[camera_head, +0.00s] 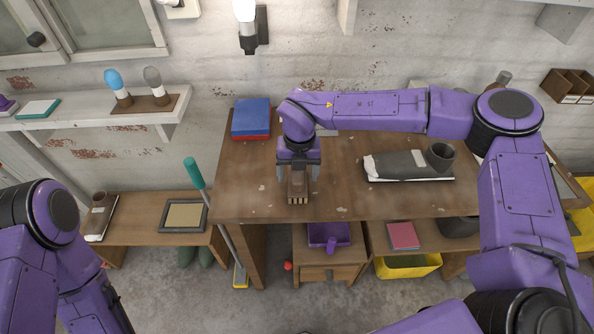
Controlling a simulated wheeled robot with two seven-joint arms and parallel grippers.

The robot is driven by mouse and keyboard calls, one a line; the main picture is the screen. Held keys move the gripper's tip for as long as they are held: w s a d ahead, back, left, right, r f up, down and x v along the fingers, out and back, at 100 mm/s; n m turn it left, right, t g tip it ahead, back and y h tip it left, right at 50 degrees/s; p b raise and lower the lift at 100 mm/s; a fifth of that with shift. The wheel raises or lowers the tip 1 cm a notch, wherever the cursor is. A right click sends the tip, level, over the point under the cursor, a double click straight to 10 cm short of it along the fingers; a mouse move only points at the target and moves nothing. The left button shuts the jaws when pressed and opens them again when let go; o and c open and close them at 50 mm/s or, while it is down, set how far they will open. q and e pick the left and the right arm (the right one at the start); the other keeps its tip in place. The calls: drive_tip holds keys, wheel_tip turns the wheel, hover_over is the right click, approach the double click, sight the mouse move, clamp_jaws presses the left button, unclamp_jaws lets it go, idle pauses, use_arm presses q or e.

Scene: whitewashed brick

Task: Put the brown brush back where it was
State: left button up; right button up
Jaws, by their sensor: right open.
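A small brown brush (298,187) with a pale bristle edge facing me is near the front edge of the wooden table (345,205). My right gripper (298,176) reaches in from the right and points at the table, with its fingers apart. The brush lies between and just in front of the fingertips; I cannot tell whether they touch it. Part of the brush is hidden under the gripper. My left arm shows at the lower left, but its gripper is out of view.
A blue and red box (251,118) stands at the table's back left. A dark grey roll (405,166) and a dark cup (440,156) are on the right half. A teal-handled broom (194,173) leans at the left end. The table's front left is clear.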

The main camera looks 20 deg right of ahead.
wheel_tip(320, 180, up, 12)
drive_tip(key=b, duration=0.2)
drive_tip(key=shift+d+r, duration=0.15)
drive_tip(key=shift+r, duration=0.05)
drive_tip(key=shift+s, duration=0.1)
